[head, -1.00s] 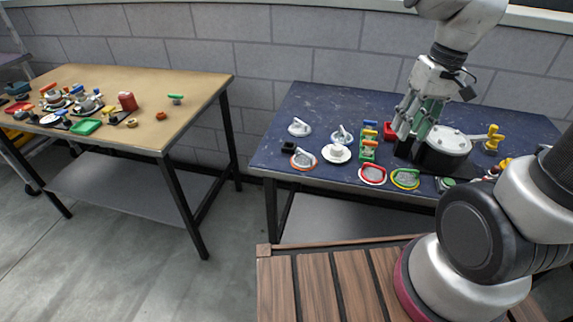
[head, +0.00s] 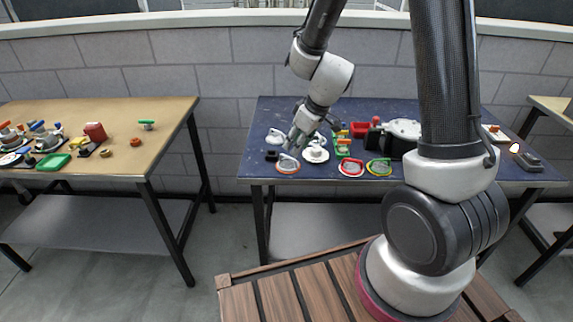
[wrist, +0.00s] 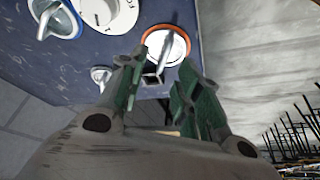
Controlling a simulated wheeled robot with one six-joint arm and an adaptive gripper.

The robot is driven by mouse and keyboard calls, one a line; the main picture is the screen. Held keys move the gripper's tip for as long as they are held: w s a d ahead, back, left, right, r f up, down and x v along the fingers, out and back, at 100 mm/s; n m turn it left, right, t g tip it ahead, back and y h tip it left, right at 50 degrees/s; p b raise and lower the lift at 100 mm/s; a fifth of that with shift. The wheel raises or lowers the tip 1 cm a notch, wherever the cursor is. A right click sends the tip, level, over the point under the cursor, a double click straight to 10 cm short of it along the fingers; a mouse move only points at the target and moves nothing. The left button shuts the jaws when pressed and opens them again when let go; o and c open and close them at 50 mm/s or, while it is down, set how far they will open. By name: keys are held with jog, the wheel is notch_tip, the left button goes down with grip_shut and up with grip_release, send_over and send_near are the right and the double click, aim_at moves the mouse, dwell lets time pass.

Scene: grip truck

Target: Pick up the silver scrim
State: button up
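No label marks a silver scrim. Pale grey-silver round pieces lie on the dark blue table: one at the back left (head: 276,137), which also shows in the wrist view (wrist: 100,75), and one with a blue part, seen in the wrist view (wrist: 55,20). An orange-rimmed round scrim (head: 287,166) with a grey handle lies at the front left edge; it shows beyond my fingertips in the wrist view (wrist: 178,47). My gripper (head: 294,140) is open and empty above the table's left part. Its green-padded fingers are spread apart in the wrist view (wrist: 163,62). Contact cannot be told.
A white disc (head: 315,155) and small black box (head: 271,155) lie close to my gripper. Red-rimmed (head: 351,168) and green-yellow-rimmed (head: 378,168) scrims lie to the right. A wooden table (head: 120,115) stands left across a gap.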

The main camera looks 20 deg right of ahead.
aim_at(288, 156)
jog(key=x, duration=0.5)
jog(key=shift+a+f, duration=0.35)
jog(key=shift+a, duration=0.1)
grip_shut()
